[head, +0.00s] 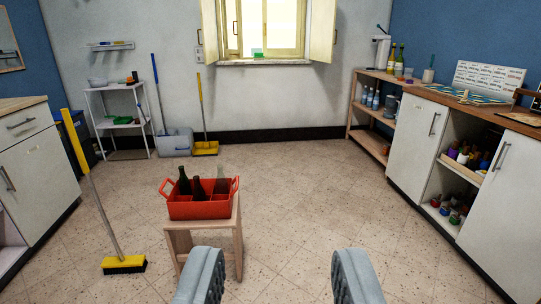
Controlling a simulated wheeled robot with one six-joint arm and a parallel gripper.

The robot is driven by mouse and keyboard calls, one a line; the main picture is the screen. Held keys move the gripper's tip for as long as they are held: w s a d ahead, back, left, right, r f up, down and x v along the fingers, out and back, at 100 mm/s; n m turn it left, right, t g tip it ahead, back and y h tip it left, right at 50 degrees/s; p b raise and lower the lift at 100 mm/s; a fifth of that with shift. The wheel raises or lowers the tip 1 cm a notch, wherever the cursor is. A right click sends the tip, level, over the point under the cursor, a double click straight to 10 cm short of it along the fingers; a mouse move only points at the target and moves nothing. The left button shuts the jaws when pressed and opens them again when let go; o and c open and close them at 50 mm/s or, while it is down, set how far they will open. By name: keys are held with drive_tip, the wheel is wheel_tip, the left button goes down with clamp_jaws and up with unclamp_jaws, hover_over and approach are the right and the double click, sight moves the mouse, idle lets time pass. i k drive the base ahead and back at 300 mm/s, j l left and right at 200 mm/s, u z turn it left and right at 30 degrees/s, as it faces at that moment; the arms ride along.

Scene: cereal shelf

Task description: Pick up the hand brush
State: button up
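My gripper (279,256) is open and empty, its two grey fingers wide apart at the bottom of the view. I cannot make out a hand brush for sure. A small green item (122,119) lies on the white rack at the back left, too small to identify. Another small green item (257,54) is on the window sill, also unclear. A long-handled broom (124,264) with a yellow head and dark bristles stands on the floor at the left. My gripper is far from both green items.
A wooden stool (178,241) bearing a red bottle crate (204,211) stands ahead, left of centre. White cabinets (36,170) line the left and more cabinets (417,140) the right. A yellow dustpan (205,148) and grey bucket (176,143) are at the back wall. The middle floor is clear.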

sight(256, 55)
drive_tip(key=i+z, duration=0.25)
drive_tip(key=i, duration=0.35)
drive_tip(key=i+z, duration=0.25)
drive_tip(key=i, duration=0.35)
drive_tip(key=i+j+z, duration=0.25)
drive_tip(key=i, duration=0.35)
drive_tip(key=i+l+u, duration=0.1)
drive_tip(key=i, duration=0.55)
drive_tip(key=i+l, duration=0.1)
drive_tip(key=i, duration=0.55)
drive_tip(key=i+l+u, duration=0.15)
drive_tip(key=i, duration=0.55)
drive_tip(key=i+j+u, duration=0.1)
drive_tip(key=i+u, duration=0.3)
drive_tip(key=i, duration=0.45)
drive_tip(key=i+l+u, duration=0.15)
drive_tip(key=i+u, duration=0.25)
drive_tip(key=i, duration=0.45)
drive_tip(key=i+u, duration=0.3)
drive_tip(key=i, duration=0.55)
drive_tip(key=i+l+u, duration=0.1)
drive_tip(key=i+u, duration=0.25)
drive_tip(key=i, duration=0.55)
